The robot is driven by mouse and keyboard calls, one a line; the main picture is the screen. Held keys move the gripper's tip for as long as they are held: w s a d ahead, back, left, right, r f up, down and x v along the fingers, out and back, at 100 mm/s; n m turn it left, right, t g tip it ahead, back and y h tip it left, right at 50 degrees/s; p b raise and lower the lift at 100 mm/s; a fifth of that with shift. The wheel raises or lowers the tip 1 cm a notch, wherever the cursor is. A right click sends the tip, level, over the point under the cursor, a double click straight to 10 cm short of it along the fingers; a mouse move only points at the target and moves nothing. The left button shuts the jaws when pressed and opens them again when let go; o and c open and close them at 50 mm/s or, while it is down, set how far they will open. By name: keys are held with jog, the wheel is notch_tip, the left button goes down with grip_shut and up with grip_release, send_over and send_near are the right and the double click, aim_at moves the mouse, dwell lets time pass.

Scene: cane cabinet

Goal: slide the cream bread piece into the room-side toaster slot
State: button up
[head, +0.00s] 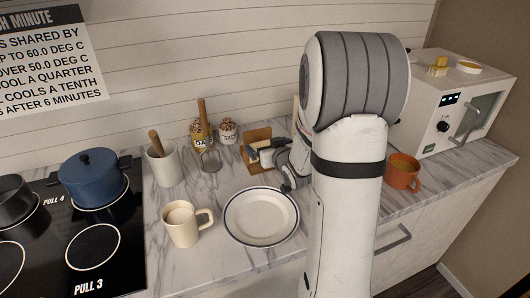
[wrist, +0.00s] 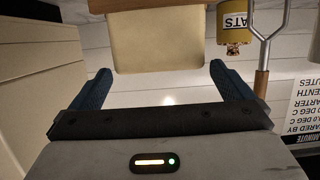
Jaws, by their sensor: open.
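The cream bread piece (wrist: 155,42) is a flat, rounded slab at the top middle of the wrist view, in front of a brown wooden holder (wrist: 165,4). My gripper (wrist: 160,72) is open, with one blue fingertip near each lower corner of the slab; I cannot tell whether they touch it. In the head view my gripper (head: 254,153) is beside the wooden holder (head: 257,137), and the bread cannot be made out. A large cream surface (wrist: 35,85) at the left of the wrist view may be the toaster. Its slots are not visible; my arm hides much there.
A white plate (head: 261,216) and a cream mug (head: 183,224) are in front of my gripper. A crock (head: 164,166), an oats jar (head: 199,137) and a salt jar (head: 228,132) stand to its left. An orange mug (head: 403,172) and white microwave (head: 450,105) are right of my arm.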

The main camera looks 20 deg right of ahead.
aim_at(266, 143)
jog(key=shift+p+x, duration=0.3)
jog(key=shift+x, duration=1.55)
jog(key=shift+r, duration=0.15)
jog(key=shift+c, duration=0.3)
jog(key=c, duration=0.5)
jog(key=shift+c, duration=0.2)
